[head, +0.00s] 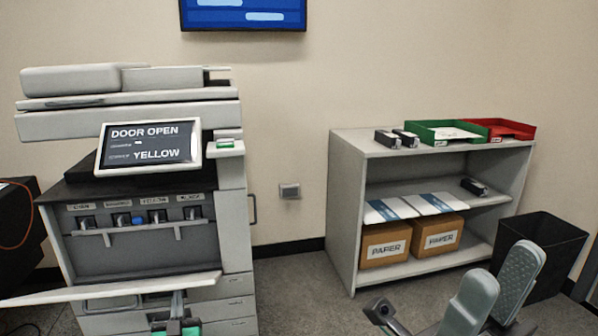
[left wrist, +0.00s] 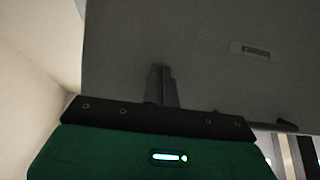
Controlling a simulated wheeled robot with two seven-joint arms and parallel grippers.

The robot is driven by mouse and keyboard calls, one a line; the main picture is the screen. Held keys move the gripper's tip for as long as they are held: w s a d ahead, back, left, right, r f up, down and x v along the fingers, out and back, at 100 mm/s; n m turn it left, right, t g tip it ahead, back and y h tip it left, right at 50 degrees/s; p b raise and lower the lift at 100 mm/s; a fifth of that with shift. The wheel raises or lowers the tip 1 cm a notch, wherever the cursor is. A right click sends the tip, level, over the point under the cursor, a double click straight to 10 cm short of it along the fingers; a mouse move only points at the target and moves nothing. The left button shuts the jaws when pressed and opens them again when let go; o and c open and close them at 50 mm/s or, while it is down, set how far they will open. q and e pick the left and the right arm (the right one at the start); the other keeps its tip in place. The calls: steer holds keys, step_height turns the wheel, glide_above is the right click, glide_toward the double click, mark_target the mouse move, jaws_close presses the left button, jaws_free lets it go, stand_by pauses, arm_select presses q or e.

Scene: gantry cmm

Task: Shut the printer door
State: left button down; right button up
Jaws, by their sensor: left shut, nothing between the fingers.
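The printer (head: 232,200) stands at the left in the head view, and its screen (head: 150,143) reads "DOOR OPEN" and "YELLOW". The printer door (head: 110,288) is folded down, nearly level, with the cartridge bay open above it. My left gripper (head: 178,297) is shut and empty at the front edge of the door. In the left wrist view its closed fingers (left wrist: 162,85) point at the grey door panel (left wrist: 200,50); I cannot tell whether they touch it. My right gripper (head: 503,266) is open and empty at the lower right, far from the printer.
A shelf (head: 345,200) with paper boxes (head: 385,244), a green tray (head: 440,133) and a red tray (head: 505,129) stands to the right. A black bin (head: 545,250) is beside it. Bare floor (head: 290,290) lies between printer and shelf.

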arm_select(q)
steer(key=shift+w+a+r+p, duration=0.1)
steer(key=shift+w+r+p, duration=0.25)
steer(key=shift+r, duration=0.3)
steer(key=shift+w+a+r+p, duration=0.1)
steer(key=shift+w+r+p, duration=0.25)
steer(key=shift+r, duration=0.25)
steer(key=shift+w+a+r+p, duration=0.2)
steer(key=shift+w+r+p, duration=0.6)
steer(key=shift+r, duration=0.45)
steer(key=shift+s+r+p+x, duration=0.1)
steer(key=shift+r+p+x, duration=0.1)
steer(key=shift+x, duration=0.95)
steer(key=shift+s+r+p+x, duration=0.1)
steer(key=shift+r+p+x, duration=0.1)
steer(key=shift+x, duration=0.95)
steer(key=f+b+x, duration=0.1)
steer(key=b+x, duration=0.2)
steer(key=x, duration=0.8)
steer(key=shift+w, duration=0.3)
steer(key=shift+d, duration=0.1)
steer(key=s+d+p, duration=0.2)
steer(key=s+p, duration=0.5)
steer(key=s, duration=0.1)
steer(key=shift+s+p, duration=0.4)
